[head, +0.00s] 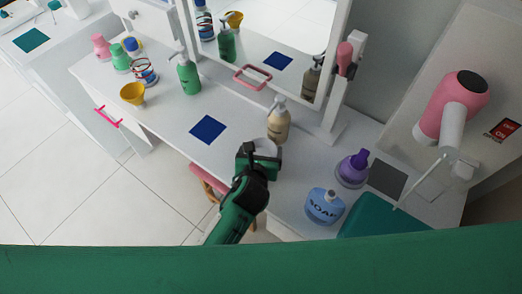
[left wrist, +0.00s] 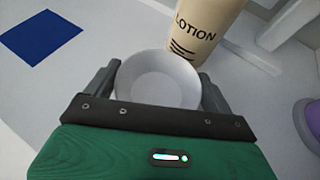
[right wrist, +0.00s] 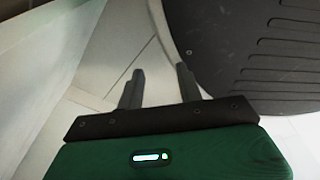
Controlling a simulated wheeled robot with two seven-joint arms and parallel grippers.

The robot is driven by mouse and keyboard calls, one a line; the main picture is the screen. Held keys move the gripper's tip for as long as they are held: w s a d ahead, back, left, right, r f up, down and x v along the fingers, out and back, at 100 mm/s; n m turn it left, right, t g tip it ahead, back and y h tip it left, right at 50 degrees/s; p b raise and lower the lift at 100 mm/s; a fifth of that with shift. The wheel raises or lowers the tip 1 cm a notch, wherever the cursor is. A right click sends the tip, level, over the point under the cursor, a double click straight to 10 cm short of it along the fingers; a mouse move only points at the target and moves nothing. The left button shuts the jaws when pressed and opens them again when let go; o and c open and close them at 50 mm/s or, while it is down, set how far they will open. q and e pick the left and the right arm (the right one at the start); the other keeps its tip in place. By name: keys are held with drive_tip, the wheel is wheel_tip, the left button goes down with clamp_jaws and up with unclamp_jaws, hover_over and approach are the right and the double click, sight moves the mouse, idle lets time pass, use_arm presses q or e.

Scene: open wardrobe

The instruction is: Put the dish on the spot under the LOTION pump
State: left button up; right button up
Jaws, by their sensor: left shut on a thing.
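The white dish (left wrist: 160,78) is between the fingers of my left gripper (head: 262,152), which is shut on it. In the head view only part of the dish (head: 265,145) shows above the gripper. The beige LOTION pump bottle (head: 278,124) stands upright on the white table, just behind the dish. In the left wrist view the bottle (left wrist: 200,28) is close beyond the dish's far rim; I cannot tell whether they touch. Any spot beneath the nozzle is hidden. My right gripper (right wrist: 160,88) shows only in its wrist view, open and empty.
A blue square (head: 207,129) lies on the table left of the bottle. A SOAP bottle (head: 324,206), a purple bottle (head: 353,168) and a dark grey square (head: 387,179) are at right. A mirror (head: 275,40) stands behind. The table between the blue square and LOTION bottle is clear.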

use_arm(q)
drive_tip(key=o, duration=0.9)
drive_tip(key=shift+f, duration=0.1)
use_arm(e)
drive_tip(key=shift+s+a, duration=0.3)
drive_tip(key=shift+a, duration=0.3)
use_arm(q)
drive_tip(key=shift+s+r, duration=0.1)
drive_tip(key=shift+r, duration=0.1)
drive_tip(key=v, duration=1)
drive_tip(key=shift+s+a+r, duration=0.1)
drive_tip(key=shift+s, duration=0.25)
drive_tip(key=shift+s+r, duration=0.15)
drive_tip(key=shift+s, duration=0.1)
drive_tip(key=shift+s+a+r, duration=0.1)
drive_tip(key=shift+s+r, duration=0.05)
drive_tip(key=shift+s, duration=0.05)
use_arm(e)
drive_tip(key=shift+s, duration=0.2)
